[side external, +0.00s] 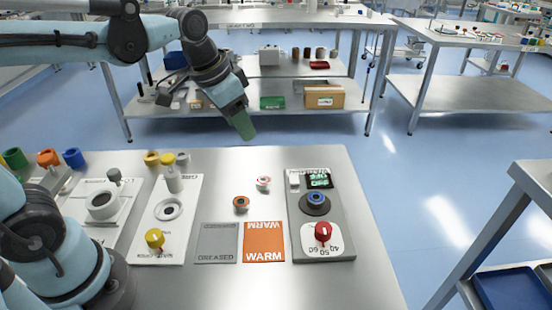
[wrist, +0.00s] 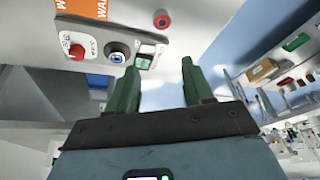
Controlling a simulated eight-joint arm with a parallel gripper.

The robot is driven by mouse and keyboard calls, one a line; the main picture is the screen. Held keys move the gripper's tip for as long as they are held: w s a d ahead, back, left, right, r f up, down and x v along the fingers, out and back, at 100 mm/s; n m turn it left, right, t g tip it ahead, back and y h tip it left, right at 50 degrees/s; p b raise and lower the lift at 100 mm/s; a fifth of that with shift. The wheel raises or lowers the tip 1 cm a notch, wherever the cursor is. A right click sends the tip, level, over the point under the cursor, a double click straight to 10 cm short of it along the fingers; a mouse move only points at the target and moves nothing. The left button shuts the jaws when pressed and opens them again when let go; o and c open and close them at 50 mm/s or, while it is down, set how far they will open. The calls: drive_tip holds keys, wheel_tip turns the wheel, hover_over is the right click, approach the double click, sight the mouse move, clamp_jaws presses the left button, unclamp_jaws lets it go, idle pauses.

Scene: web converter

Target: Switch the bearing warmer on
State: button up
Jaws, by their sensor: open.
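The bearing warmer (side external: 346,240) is a grey panel at the right of the near table. It has a red knob (side external: 322,232) on a white dial, a dark round plate (side external: 316,210) with a blue ring (side external: 316,197) on it, a display (side external: 318,181) with green characters, and a small white part (side external: 294,180) at the back left, maybe a switch; its position is unclear. In the wrist view the warmer (wrist: 97,35) is at the upper left. My gripper (side external: 243,128) is raised behind and left of the warmer, touching nothing. Its green fingers (wrist: 160,66) are apart and empty.
An orange WARM pad (side external: 264,242) and a grey GREASED pad (side external: 216,243) lie left of the warmer. Two small rings, orange-brown (side external: 241,203) and red-white (side external: 263,183), lie behind them. A white panel (side external: 190,190) with yellow parts stands further left. Bare table surrounds the rings.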

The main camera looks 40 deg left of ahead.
drive_tip(key=w+d+m+g, duration=0.2)
drive_tip(key=w+m+g, duration=0.1)
drive_tip(key=w, duration=0.4)
drive_tip(key=m+g, duration=0.3)
approach(294, 180)
drive_tip(key=shift+h, duration=0.4)
drive_tip(key=f, duration=0.5)
drive_tip(key=s+f, duration=0.1)
drive_tip(key=f, duration=0.1)
drive_tip(key=shift+f, duration=0.3)
drive_tip(key=c, duration=0.8)
drive_tip(key=shift+s+d+t+y, duration=0.15)
drive_tip(key=shift+t+y, duration=0.2)
drive_tip(key=shift+t, duration=0.1)
drive_tip(key=shift+s+d+t+y, duration=0.1)
drive_tip(key=shift+s+t+y, duration=0.05)
drive_tip(key=shift+t+y, duration=0.25)
drive_tip(key=shift+s+d+t+y, duration=0.1)
drive_tip(key=shift+t+y, duration=0.65)
drive_tip(key=shift+t, duration=0.1)
